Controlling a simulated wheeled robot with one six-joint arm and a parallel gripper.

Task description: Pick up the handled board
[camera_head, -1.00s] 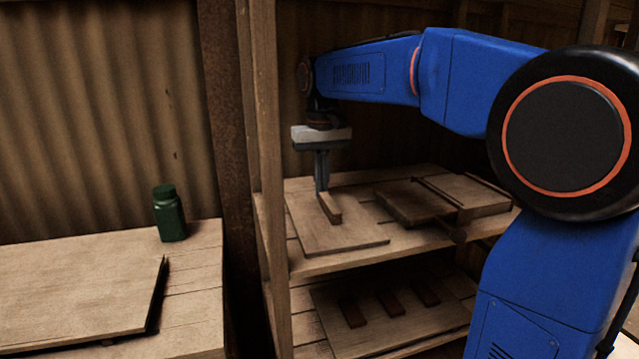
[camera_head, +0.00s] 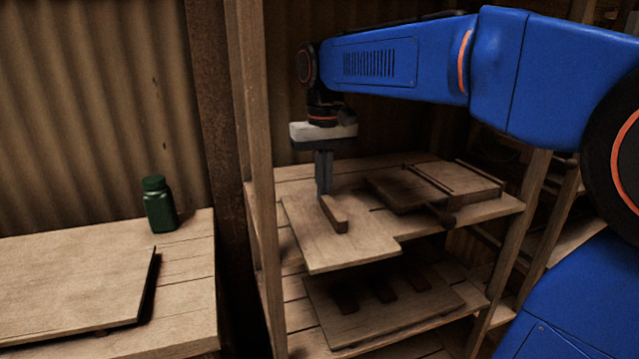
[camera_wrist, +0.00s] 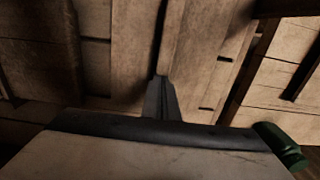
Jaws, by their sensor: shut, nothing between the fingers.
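The handled board (camera_head: 310,240) is a flat wooden panel with a raised wooden bar as its handle (camera_head: 335,215). It lies on the upper shelf in the head view, and its near edge sticks out past the shelf's front edge. My gripper (camera_head: 325,194) points down over the board, with its fingertips at the far end of the handle. The fingers are shut and empty. In the wrist view the closed fingers (camera_wrist: 162,95) show above wooden surfaces; the exact contact with the handle cannot be told.
A wooden shelf post (camera_head: 252,120) stands left of my gripper. A framed wooden piece (camera_head: 420,188) with bars lies right of the board. The lower shelf holds a panel (camera_head: 440,300) with dark strips. A green bottle (camera_head: 160,206) stands on the left table (camera_head: 185,290).

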